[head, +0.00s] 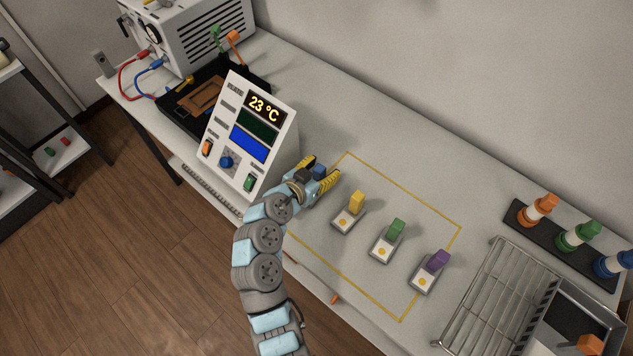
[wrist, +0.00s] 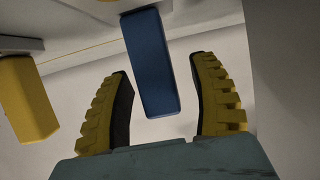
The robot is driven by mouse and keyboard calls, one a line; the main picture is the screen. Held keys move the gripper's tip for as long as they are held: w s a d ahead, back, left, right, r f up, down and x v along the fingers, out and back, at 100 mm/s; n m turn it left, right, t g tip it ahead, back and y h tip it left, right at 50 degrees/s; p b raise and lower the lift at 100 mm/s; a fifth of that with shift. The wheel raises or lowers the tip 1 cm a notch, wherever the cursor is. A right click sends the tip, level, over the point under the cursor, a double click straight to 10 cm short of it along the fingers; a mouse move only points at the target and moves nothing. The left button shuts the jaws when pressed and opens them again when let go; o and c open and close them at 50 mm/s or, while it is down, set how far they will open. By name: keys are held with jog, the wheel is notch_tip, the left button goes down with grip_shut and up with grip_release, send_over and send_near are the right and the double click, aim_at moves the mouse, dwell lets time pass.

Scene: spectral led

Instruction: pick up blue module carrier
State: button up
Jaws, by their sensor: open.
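The blue module carrier (head: 318,172) is mostly hidden by my gripper (head: 321,174) in the head view. In the wrist view its blue upright handle (wrist: 150,65) stands between the two yellow-padded fingers of my gripper (wrist: 160,80). The fingers are open, with a visible gap on each side of the handle. The grey base of the carrier (wrist: 95,10) shows at the top of the wrist view, partly cut off.
A yellow-handled carrier (head: 356,203) stands close by; its handle (wrist: 27,100) shows left in the wrist view. Green (head: 396,230) and purple (head: 438,261) ones stand beyond. A display panel (head: 250,135) rises just left of my gripper. A wire rack (head: 500,295) is at right.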

grip_shut()
jog(key=shift+r, duration=0.1)
